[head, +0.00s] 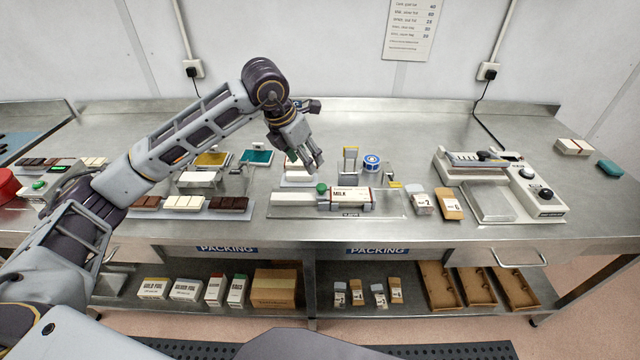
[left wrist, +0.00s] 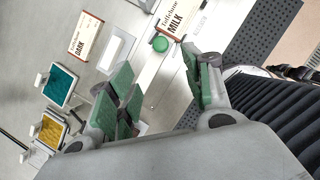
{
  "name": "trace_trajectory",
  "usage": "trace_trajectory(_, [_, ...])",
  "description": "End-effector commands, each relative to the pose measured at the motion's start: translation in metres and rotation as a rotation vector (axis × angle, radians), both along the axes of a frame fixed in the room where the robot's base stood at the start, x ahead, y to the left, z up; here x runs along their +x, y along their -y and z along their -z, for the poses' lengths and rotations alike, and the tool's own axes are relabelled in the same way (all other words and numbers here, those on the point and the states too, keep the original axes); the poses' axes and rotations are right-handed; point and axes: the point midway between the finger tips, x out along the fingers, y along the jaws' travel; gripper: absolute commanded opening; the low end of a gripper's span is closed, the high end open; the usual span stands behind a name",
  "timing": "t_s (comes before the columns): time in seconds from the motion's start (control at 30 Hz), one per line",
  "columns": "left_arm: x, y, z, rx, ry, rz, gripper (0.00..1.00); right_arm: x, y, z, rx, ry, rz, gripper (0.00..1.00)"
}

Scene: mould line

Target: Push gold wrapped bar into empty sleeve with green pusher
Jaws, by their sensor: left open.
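My left gripper (head: 308,160) is open and empty, above and left of the green-knobbed pusher. In the left wrist view its two green-padded fingers (left wrist: 157,85) are spread apart. The pusher's round green knob (head: 322,188) stands at the left end of the MILK sleeve (head: 352,195), on a pale jig; the knob also shows in the left wrist view (left wrist: 160,44), apart from the fingers. The MILK sleeve (left wrist: 175,20) is white with brown print and lies along the jig. I cannot make out a gold wrapped bar; whether one is inside the sleeve is hidden. My right gripper is out of view.
A DARK sleeve (left wrist: 85,36) lies behind the jig. Gold foil (head: 212,158) and teal foil (head: 256,156) sit on stands at the left. Unwrapped bars (head: 184,203) lie in front of them. A blue tape roll (head: 371,160) and a sealing machine (head: 500,175) are to the right.

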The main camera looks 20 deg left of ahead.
Motion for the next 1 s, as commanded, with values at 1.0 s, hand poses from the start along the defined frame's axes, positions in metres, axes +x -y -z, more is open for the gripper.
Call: trace_trajectory(1.0, [0.028,0.017,0.079,-0.003,-0.002,0.002,0.50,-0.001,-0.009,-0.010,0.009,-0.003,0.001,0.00])
